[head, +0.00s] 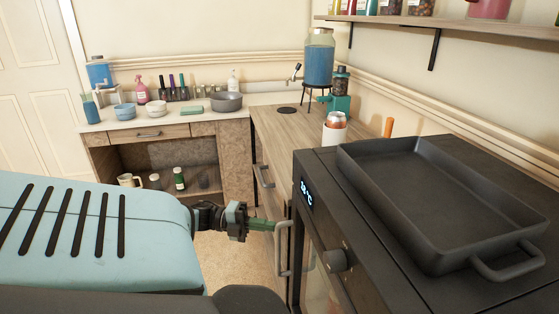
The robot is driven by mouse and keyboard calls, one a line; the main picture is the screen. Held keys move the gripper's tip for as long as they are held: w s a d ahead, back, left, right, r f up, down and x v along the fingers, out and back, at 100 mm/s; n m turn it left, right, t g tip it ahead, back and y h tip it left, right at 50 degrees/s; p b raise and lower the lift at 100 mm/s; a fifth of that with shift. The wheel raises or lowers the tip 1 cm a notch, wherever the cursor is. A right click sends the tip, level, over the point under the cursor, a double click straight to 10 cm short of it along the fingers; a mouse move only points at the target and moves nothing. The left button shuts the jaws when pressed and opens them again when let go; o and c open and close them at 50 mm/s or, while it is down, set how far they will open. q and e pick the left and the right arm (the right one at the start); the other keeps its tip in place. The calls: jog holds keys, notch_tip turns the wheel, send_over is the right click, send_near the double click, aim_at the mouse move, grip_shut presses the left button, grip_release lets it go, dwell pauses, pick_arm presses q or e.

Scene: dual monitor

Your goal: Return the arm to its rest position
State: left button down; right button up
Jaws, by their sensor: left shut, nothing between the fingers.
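My left arm (95,230), pale blue with dark slots, reaches in from the left across the lower part of the head view. My left gripper (264,225), with green fingers, points right and is shut with nothing held. Its tips are close to the metal handle (284,248) at the front of the counter beside the oven. I cannot tell whether they touch it. My right gripper is out of view.
A dark oven (350,255) with a black roasting pan (440,195) on top fills the right side. A wooden counter (275,125) runs back to a corner with bowls, bottles and a grey pot (227,103). Open floor (225,260) shows below the gripper.

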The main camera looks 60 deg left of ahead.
pick_arm(q)
jog(key=shift+v, duration=1.9)
jog(key=shift+s+d+f, duration=0.1)
jog(key=shift+s+d, duration=0.05)
